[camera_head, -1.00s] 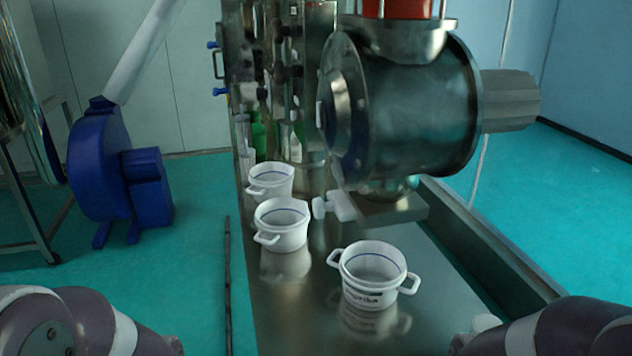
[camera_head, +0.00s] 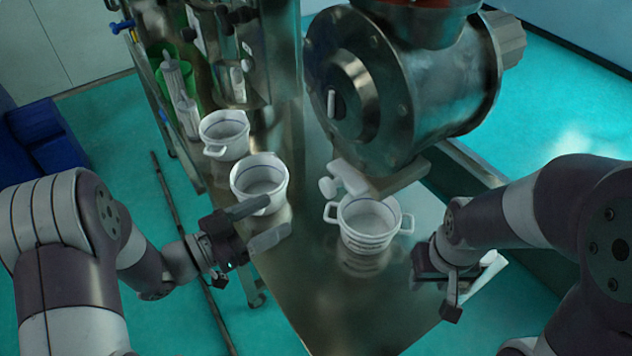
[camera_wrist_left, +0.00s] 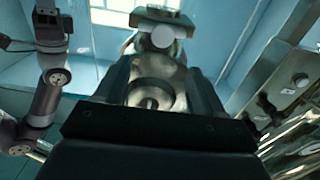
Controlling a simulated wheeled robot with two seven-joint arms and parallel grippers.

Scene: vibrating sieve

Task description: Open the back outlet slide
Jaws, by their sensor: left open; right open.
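A white slide with a round knob (camera_head: 328,187) sticks out under the large metal drum (camera_head: 400,90) in the head view. I cannot tell whether it is the back one. In the left wrist view the white knob (camera_wrist_left: 163,37) and a metal plate (camera_wrist_left: 160,17) lie beyond my fingers. My left gripper (camera_head: 263,222) is open and empty, in front of the middle pot and left of the slide, apart from it. It also shows in the left wrist view (camera_wrist_left: 160,95).
Three white pots stand on the metal table (camera_head: 340,310): a right one (camera_head: 368,222) just below the slide, a middle one (camera_head: 260,180) near my left fingers, and a far one (camera_head: 225,135). Green and clear containers (camera_head: 180,85) stand behind. The front of the table is clear.

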